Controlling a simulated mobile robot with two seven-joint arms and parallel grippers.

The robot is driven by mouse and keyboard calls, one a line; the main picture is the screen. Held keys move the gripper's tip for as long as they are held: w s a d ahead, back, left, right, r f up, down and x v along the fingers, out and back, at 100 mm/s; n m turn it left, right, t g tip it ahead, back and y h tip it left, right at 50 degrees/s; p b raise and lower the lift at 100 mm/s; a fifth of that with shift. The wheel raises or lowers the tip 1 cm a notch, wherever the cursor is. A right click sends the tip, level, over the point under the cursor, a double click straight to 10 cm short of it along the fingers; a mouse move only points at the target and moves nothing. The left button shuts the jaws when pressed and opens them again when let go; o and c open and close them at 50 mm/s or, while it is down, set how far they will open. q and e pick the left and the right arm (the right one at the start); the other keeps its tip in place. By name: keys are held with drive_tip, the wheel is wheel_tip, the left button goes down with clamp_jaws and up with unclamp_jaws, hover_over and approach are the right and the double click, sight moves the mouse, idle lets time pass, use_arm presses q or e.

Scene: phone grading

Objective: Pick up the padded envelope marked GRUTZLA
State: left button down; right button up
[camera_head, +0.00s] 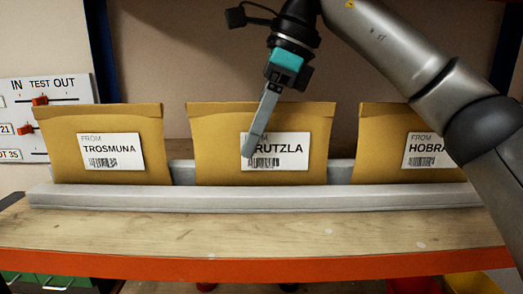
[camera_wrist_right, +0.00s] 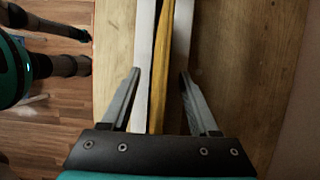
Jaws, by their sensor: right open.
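The padded envelope marked GRUTZLA (camera_head: 215,140) stands upright in the middle of a grey rack. Its white label is partly covered by a finger of my right gripper (camera_head: 252,153), so the first letter is hidden. In the right wrist view the envelope is a narrow yellow strip (camera_wrist_right: 162,50) seen from above. My right gripper (camera_wrist_right: 159,73) is open, with one finger on each side of that strip. It does not grip the envelope. My left gripper is not in view.
The grey rack (camera_head: 110,197) runs along a wooden shelf (camera_head: 150,235) with an orange front edge. Envelope TROSMUNA (camera_head: 60,130) stands to the left, envelope HOBRA (camera_head: 375,150) to the right, partly behind my right arm. A panel (camera_head: 65,88) with red sliders is at far left.

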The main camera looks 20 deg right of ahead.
drive_tip(key=shift+c, duration=0.2)
clamp_jaws()
idle(0.3)
idle(0.3)
